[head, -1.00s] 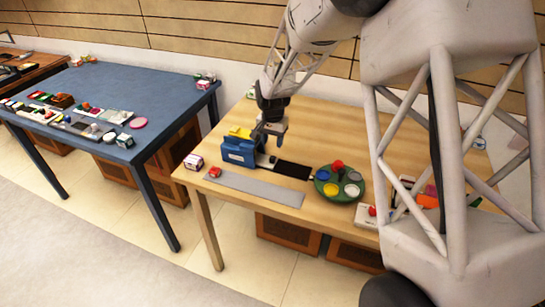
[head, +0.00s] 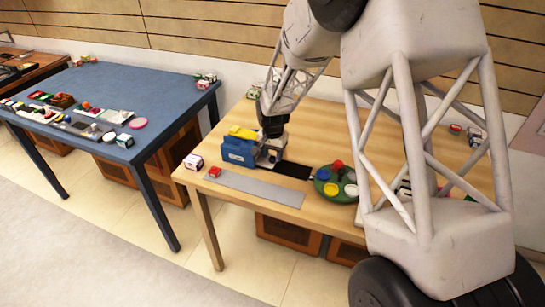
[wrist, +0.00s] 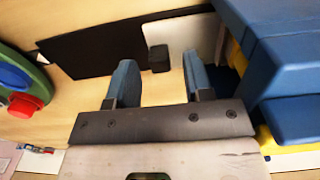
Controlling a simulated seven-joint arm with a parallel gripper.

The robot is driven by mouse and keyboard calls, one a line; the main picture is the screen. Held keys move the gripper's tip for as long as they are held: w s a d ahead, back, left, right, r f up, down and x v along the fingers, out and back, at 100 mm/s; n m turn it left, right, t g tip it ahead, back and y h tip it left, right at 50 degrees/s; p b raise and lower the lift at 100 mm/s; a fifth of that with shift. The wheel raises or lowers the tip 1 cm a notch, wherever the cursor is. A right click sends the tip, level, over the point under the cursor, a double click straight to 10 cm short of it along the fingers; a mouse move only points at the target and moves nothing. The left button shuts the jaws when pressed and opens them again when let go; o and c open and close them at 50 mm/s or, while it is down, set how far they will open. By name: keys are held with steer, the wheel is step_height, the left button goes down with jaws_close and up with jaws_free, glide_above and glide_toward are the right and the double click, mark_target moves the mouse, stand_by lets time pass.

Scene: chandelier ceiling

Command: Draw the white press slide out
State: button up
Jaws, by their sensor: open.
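The blue press (head: 238,151) stands on the wooden table, and its blue body (wrist: 285,65) fills the right of the wrist view. The white slide (wrist: 198,36) extends from under the press, flat and thin, and bears a small black knob (wrist: 158,58). My gripper (head: 272,160) is low beside the press, over the slide. In the wrist view my gripper (wrist: 159,65) is open, with the knob appearing between its fingertips and a gap on each side. Whether the fingers are down at the knob's height is hard to tell. In the head view my gripper hides the knob.
A black strip (head: 293,170) continues in line with the slide. Beyond it stands a green round palette (head: 328,189) with coloured cups. A grey strip (head: 257,188) lies along the front edge, with a red block (head: 214,172) and a small box (head: 193,162) at left.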

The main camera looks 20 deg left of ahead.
steer(key=shift+f, duration=0.75)
jaws_close()
